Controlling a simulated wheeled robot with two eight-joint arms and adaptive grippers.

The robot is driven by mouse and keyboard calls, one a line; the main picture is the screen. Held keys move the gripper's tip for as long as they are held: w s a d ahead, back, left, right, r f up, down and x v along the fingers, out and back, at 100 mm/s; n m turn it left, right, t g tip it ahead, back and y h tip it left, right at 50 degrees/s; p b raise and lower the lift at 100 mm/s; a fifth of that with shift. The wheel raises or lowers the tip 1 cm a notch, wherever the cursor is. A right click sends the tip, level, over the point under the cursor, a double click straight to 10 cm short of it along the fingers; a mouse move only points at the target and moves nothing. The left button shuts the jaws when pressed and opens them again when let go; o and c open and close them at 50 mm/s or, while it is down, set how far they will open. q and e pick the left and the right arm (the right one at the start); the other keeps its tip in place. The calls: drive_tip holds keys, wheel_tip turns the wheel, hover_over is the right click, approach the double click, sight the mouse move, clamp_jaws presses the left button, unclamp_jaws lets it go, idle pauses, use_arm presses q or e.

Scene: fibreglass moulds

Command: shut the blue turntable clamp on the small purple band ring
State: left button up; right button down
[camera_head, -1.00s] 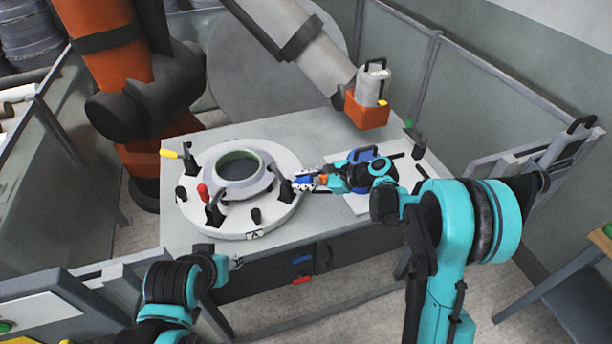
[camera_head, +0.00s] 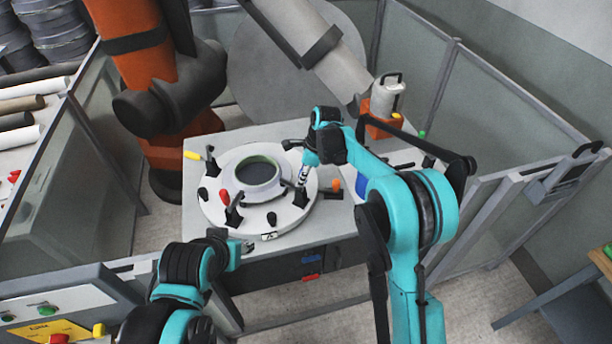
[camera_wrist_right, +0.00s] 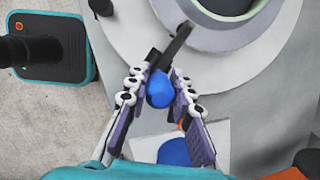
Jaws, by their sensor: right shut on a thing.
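The pale ring (camera_head: 258,171) with a greenish inner rim sits in the middle of the round turntable (camera_head: 220,220); any purple band is too faint to make out. In the right wrist view the ring's edge (camera_wrist_right: 222,22) is at the top. My right gripper (camera_head: 302,184) reaches down at the turntable's right side. In the wrist view its fingers are shut on the blue handle (camera_wrist_right: 160,90) of a clamp, whose dark lever (camera_wrist_right: 177,46) points up toward the ring.
Other clamps stand around the turntable, with a yellow handle (camera_head: 193,155), a red handle (camera_head: 223,196) and black ones. An orange tip (camera_head: 337,186) is right of my right gripper. An orange-based device (camera_head: 384,110) stands at the back right. Mesh panels enclose the cell.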

drive_tip(key=shift+w+a+h, duration=0.1)
drive_tip(key=shift+a+h, duration=0.15)
drive_tip(key=shift+h, duration=0.15)
drive_tip(key=c, duration=1.3)
unclamp_jaws()
drive_tip(key=shift+r, duration=0.1)
drive_tip(key=r, duration=0.3)
drive_tip(key=d+r, duration=0.1)
drive_tip(key=r, duration=0.3)
drive_tip(key=d+r, duration=0.1)
drive_tip(key=r, duration=0.3)
drive_tip(key=shift+r, duration=0.25)
drive_tip(key=shift+d, duration=0.1)
